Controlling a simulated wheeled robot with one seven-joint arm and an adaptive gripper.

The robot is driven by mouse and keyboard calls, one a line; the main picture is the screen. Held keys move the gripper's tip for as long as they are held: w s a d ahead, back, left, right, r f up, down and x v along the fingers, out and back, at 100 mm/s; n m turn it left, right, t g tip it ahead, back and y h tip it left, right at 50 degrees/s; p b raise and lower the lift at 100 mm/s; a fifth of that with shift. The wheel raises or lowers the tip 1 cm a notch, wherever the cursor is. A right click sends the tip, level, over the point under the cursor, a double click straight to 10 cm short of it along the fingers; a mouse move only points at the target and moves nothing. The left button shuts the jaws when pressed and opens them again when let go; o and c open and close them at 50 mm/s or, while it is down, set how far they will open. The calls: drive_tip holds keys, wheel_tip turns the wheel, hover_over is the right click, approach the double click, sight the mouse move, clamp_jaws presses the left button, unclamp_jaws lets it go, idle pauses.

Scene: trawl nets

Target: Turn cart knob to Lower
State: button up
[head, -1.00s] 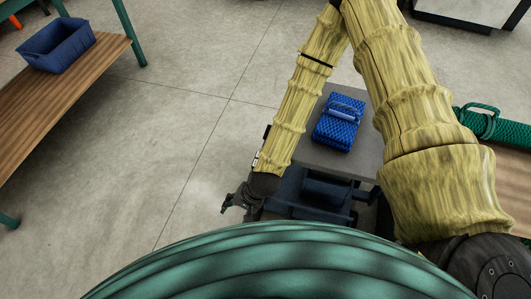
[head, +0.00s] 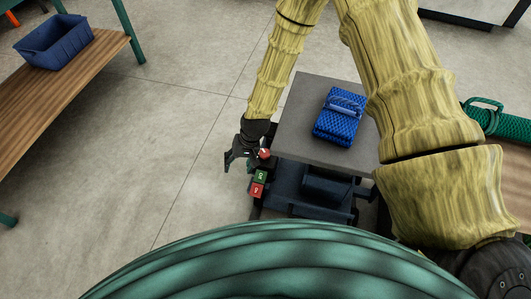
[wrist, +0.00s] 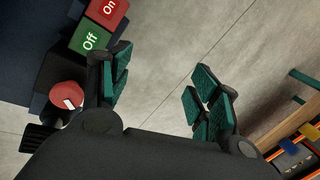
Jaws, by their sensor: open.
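The cart has a grey top (head: 290,115) and a dark blue frame below. On its left side sits a red round knob (head: 265,153), with a green block (head: 261,175) and a red block (head: 257,190) nearer me. I cannot read a Lower label. My gripper (head: 236,160) is open and empty, just left of the knob. In the wrist view the knob lies outside the jaws (wrist: 160,88), left of the left finger.
A folded blue net bundle (head: 340,118) lies on the cart top. A wooden bench (head: 70,100) with a blue bin (head: 55,42) stands at left. A green net roll (head: 505,125) lies at right. The floor left of the cart is clear.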

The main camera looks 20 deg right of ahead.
sight(265, 153)
drive_tip(key=w+d+n+h, duration=0.1)
drive_tip(key=w+d, duration=0.1)
drive_tip(key=d, duration=0.2)
drive_tip(key=w+d+n+h+b, duration=0.1)
drive_tip(key=w+d+n, duration=0.1)
drive_tip(key=d, duration=0.2)
drive_tip(key=w+d+r+n+h, duration=0.1)
drive_tip(key=w+d, duration=0.1)
drive_tip(key=d, duration=0.2)
drive_tip(key=shift+w+g+h+b, duration=0.25)
drive_tip(key=shift+g+h+b, duration=0.05)
drive_tip(key=shift+b, duration=0.05)
drive_tip(key=shift+a+f+b, duration=0.1)
drive_tip(key=shift+f+b, duration=1.25)
drive_tip(key=shift+f, duration=2.3)
drive_tip(key=c, duration=1)
